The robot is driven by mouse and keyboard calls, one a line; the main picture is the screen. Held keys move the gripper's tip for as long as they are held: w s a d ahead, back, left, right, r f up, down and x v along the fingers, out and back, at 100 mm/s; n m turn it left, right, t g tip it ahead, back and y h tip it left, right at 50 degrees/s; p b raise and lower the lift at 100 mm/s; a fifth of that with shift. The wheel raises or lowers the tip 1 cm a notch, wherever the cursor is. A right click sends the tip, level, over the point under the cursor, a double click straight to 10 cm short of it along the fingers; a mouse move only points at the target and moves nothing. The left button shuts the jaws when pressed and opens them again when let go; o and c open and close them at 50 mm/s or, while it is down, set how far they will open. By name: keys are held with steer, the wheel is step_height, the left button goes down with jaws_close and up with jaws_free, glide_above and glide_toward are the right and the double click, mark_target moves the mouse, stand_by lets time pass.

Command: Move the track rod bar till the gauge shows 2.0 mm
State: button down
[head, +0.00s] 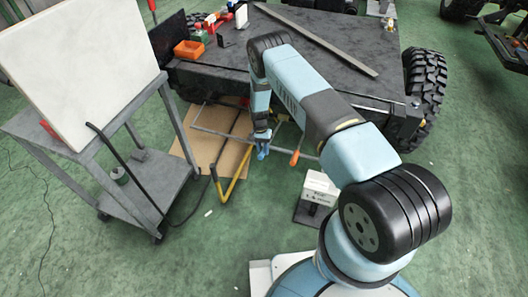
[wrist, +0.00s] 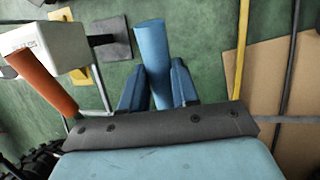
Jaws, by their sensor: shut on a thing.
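My gripper (head: 262,150) is low in front of the dark chassis. In the wrist view its two blue fingers (wrist: 158,90) stand on either side of a blue round handle (wrist: 151,50) and are shut on it. Whether this handle is part of the track rod bar is hard to tell. An orange handle (head: 295,157) is to the right of my gripper and also shows at left in the wrist view (wrist: 40,80). The gauge (head: 320,186) is a white box on a dark stand, right of my gripper. Its digits are too small to read surely.
The chassis (head: 330,50) with big black tyres (head: 425,83) stands behind my arm. A grey trolley (head: 160,180) with a white board (head: 80,55) is at left. A yellow bar (head: 238,172) stands by brown cardboard (head: 212,150) on the green floor, just left of my gripper.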

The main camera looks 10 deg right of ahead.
steer(key=c, duration=0.8)
jaws_free()
steer(key=shift+d, duration=0.1)
steer(key=shift+c, duration=0.2)
steer(key=v, duration=0.7)
steer(key=shift+r, duration=0.15)
